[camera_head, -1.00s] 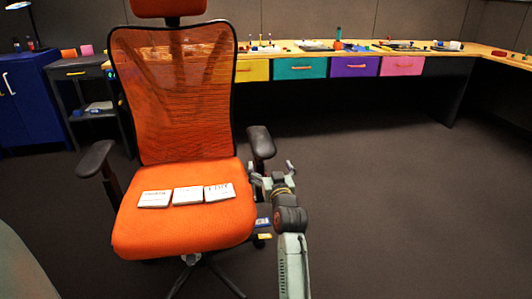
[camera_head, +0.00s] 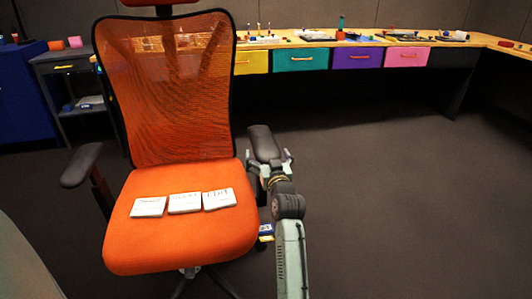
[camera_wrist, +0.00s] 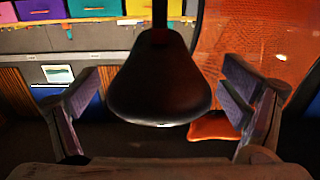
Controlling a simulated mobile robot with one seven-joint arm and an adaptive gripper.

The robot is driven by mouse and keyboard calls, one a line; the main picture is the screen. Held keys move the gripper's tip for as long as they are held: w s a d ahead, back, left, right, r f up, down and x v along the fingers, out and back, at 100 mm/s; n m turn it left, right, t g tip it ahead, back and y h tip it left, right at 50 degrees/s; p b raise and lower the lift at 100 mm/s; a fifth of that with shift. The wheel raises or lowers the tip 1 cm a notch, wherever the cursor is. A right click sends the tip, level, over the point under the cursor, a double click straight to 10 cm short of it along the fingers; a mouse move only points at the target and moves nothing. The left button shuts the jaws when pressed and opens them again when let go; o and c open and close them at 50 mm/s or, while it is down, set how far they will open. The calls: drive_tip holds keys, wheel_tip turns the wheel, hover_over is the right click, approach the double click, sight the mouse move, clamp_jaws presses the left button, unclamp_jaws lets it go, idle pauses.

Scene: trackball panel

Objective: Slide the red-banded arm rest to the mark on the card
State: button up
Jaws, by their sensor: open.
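An orange chair (camera_head: 185,225) stands at the left with a dark arm rest on each side. The right arm rest (camera_head: 264,143) is at my gripper (camera_head: 271,163); the left arm rest (camera_head: 81,164) is well away from it. In the wrist view, the rounded end of the right arm rest (camera_wrist: 160,88) lies between the two spread fingers of my gripper (camera_wrist: 160,72), with a gap on both sides. My gripper is open and holds nothing.
A long wooden bench (camera_head: 385,40) with coloured drawers runs along the back wall. A dark cart (camera_head: 75,75) and a blue cabinet (camera_head: 22,105) stand at the back left. The floor (camera_head: 400,190) to the right of the chair is clear.

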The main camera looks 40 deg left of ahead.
drive_tip(key=shift+c, duration=0.2)
drive_tip(key=c, duration=1.7)
drive_tip(key=shift+o, duration=0.2)
wheel_tip(320, 180, up, 7)
drive_tip(key=p, duration=0.4)
drive_tip(key=shift+r, duration=0.15)
drive_tip(key=o, duration=1.5)
drive_tip(key=shift+o, duration=1)
drive_tip(key=shift+f, duration=0.25)
drive_tip(key=v, duration=1.2)
